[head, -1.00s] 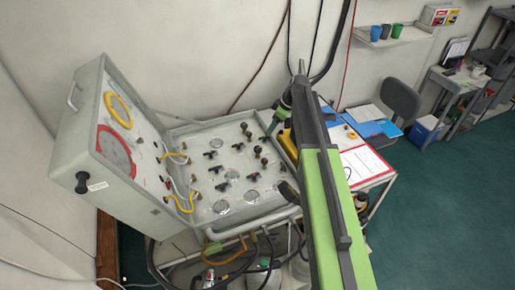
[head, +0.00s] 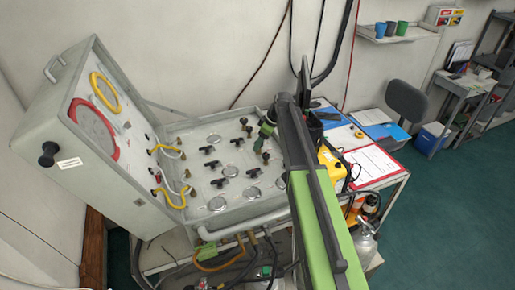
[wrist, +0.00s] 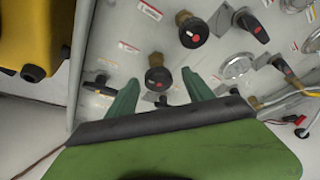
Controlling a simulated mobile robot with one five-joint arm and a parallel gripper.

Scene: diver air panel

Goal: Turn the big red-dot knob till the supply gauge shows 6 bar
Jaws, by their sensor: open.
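The panel (head: 200,137) lies open in its grey case. In the wrist view, two round black knobs with red dots show: the larger-looking one (wrist: 192,33) on a brass stem, and a smaller-looking one (wrist: 158,78) below it. My gripper (wrist: 160,84) is open, its green fingers either side of the lower knob; I cannot tell whether they touch it. In the head view my gripper (head: 267,128) is over the panel's right part, mostly hidden by my arm. Round gauges show, one beside the fingers (wrist: 237,67); their readings and which is the supply gauge are too small to tell.
Black lever handles (wrist: 250,24) stand close right of the knobs. A yellow box (wrist: 35,35) is left of the panel in the wrist view. A table with a red-edged sheet (head: 372,162) is on the right, and a gas cylinder (head: 364,245) below it. Hoses hang in front.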

